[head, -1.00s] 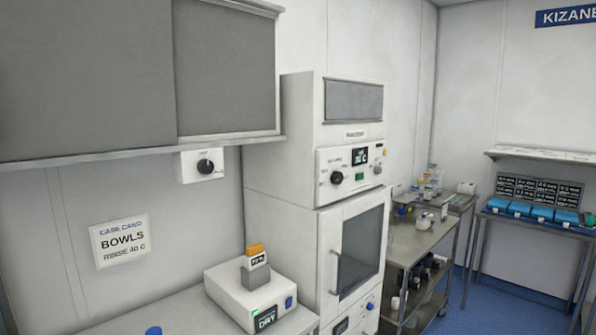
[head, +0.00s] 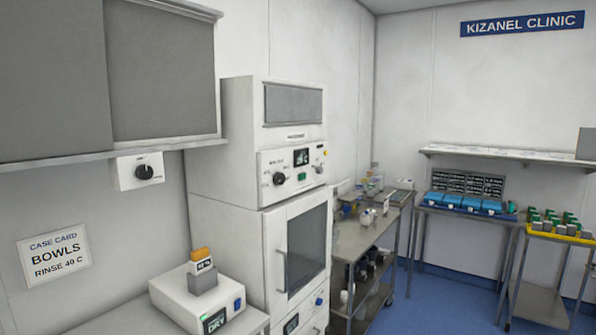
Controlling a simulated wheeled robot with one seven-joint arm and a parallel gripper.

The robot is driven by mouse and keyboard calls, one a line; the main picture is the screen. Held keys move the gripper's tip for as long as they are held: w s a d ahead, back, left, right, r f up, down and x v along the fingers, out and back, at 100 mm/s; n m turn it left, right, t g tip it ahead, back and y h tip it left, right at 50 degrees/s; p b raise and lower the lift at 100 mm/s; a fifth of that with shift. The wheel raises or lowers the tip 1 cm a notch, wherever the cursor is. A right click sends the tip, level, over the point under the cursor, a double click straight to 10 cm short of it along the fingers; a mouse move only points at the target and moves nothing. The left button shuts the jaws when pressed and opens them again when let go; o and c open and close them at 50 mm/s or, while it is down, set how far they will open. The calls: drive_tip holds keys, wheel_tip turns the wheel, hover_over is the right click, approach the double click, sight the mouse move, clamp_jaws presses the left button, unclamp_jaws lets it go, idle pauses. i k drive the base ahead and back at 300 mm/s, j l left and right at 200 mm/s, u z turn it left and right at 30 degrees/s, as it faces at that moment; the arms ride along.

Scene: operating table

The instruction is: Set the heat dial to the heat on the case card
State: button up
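The case card (head: 54,256) is on the wall at the left and reads BOWLS, RINSE 40 C. A tall white cabinet machine (head: 240,190) stands in the middle with a control panel on its upper front. The panel has a black round dial (head: 280,179), a small dark display (head: 301,157) and a green button (head: 302,176). The display text and dial markings are too small to read surely. Another black dial sits on a white wall box (head: 145,172) under the cupboard. I cannot tell from labels which dial is for heat. My gripper is not in view.
A white device (head: 170,295) with a green DRY display and an orange-topped block stands on the counter below the card. A grey cupboard (head: 160,70) overhangs the counter. A steel trolley (head: 350,240) stands right of the machine. Blue floor (head: 430,300) lies open at the right.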

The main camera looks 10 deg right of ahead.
sight(278, 178)
drive_tip(key=u, duration=1.45)
drive_tip(key=i+l+u, duration=0.15)
drive_tip(key=l+u, duration=0.2)
drive_tip(key=l, duration=0.5)
drive_tip(key=l+u, duration=0.4)
drive_tip(key=l, duration=0.4)
drive_tip(key=k+l+u, duration=0.1)
drive_tip(key=l+u, duration=0.25)
drive_tip(key=l, duration=0.5)
drive_tip(key=i+l, duration=0.1)
drive_tip(key=l+u, duration=0.05)
